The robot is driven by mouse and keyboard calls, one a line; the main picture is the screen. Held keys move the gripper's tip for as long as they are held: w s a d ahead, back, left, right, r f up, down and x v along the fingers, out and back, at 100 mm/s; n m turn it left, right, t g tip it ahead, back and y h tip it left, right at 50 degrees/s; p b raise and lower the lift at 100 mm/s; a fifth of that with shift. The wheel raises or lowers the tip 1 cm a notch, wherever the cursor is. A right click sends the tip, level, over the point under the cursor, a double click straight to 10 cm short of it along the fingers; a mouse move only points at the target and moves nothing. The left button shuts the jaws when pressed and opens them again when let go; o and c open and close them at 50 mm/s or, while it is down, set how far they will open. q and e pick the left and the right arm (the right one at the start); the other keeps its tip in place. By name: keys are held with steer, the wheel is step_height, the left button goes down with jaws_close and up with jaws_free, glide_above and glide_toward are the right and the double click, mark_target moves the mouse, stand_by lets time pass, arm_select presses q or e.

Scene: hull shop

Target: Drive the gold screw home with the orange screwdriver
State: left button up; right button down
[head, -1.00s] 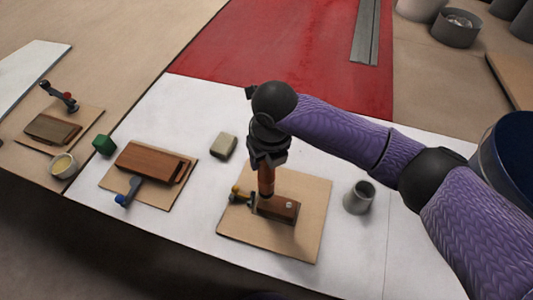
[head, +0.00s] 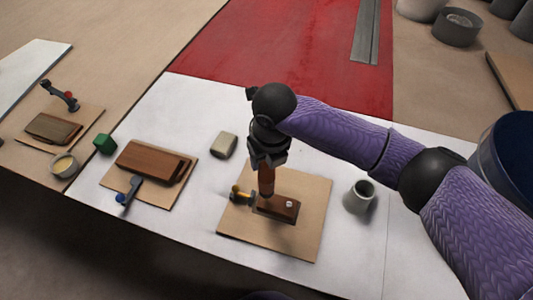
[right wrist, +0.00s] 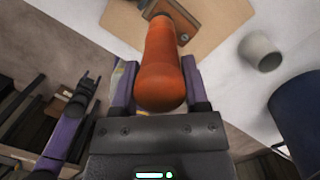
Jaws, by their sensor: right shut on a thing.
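The orange screwdriver (head: 267,180) stands upright over the brown block (head: 284,210), and its handle fills the middle of the right wrist view (right wrist: 162,70). My right gripper (head: 266,160) is shut on the handle from above; its fingers flank the handle in the right wrist view (right wrist: 160,85). The block lies on a tan board. A pale screw head (head: 290,204) shows on the block, right of the screwdriver. The screwdriver's tip and whatever is under it are hidden, and I cannot make out the gold screw. My left gripper (right wrist: 83,90) is small and dark in the right wrist view.
A grey cup (head: 359,196) stands right of the tan board (head: 310,235). A beige block (head: 224,145), a green cube (head: 104,144) and another board with a blue-ended clamp (head: 128,192) lie left.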

steer(key=shift+f, duration=0.15)
stand_by(0.8)
steer(key=shift+f, duration=0.2)
stand_by(0.7)
steer(key=shift+f+p, duration=0.1)
steer(key=shift+p, duration=0.2)
steer(key=shift+f, duration=0.25)
stand_by(0.9)
steer(key=shift+f, duration=0.1)
stand_by(0.5)
steer(key=shift+f, duration=0.15)
stand_by(0.4)
step_height(320, 180, up, 7)
steer(key=p, duration=0.7)
steer(key=shift+p, duration=0.3)
